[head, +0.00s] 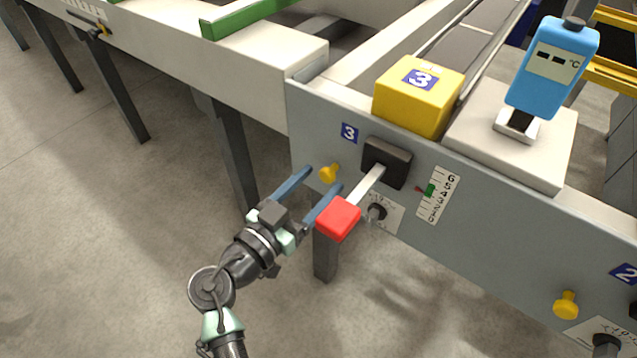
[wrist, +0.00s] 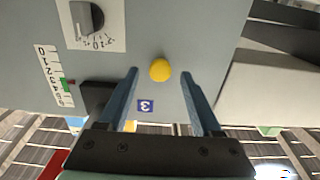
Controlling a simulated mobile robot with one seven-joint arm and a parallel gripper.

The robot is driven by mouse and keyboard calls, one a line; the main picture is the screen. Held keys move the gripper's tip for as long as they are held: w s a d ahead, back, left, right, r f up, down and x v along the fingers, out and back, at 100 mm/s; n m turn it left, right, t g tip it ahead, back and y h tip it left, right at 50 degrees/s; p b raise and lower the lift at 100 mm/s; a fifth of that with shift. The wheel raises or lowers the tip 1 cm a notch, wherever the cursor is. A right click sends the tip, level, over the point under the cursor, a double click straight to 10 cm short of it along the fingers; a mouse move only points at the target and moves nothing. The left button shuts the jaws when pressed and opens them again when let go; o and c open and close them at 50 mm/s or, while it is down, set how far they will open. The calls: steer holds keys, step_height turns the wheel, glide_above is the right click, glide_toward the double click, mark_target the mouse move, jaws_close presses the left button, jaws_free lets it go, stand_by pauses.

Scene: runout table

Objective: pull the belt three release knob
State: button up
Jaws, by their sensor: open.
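The belt three release knob (head: 329,173) is a small yellow knob on the grey front panel (head: 450,235), just below a blue label "3" (head: 349,132). In the wrist view the yellow knob (wrist: 160,70) lies between the two blue fingers, with the "3" label (wrist: 146,105) near it. My gripper (head: 322,180) is open, its fingers pointing at the panel on either side of the knob. The fingers appear apart from the knob. In the wrist view my gripper (wrist: 160,75) has a gap on both sides of the knob.
A lever with a red handle (head: 339,218) sticks out from a black plate (head: 387,162), close to the right finger. A dial (head: 377,212) and a scale (head: 438,194) are beside it. Another yellow knob (head: 565,304) is at lower right.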

steer(key=shift+w+d, duration=0.3)
steer(key=shift+w, duration=0.1)
steer(key=shift+c, duration=0.2)
jaws_close()
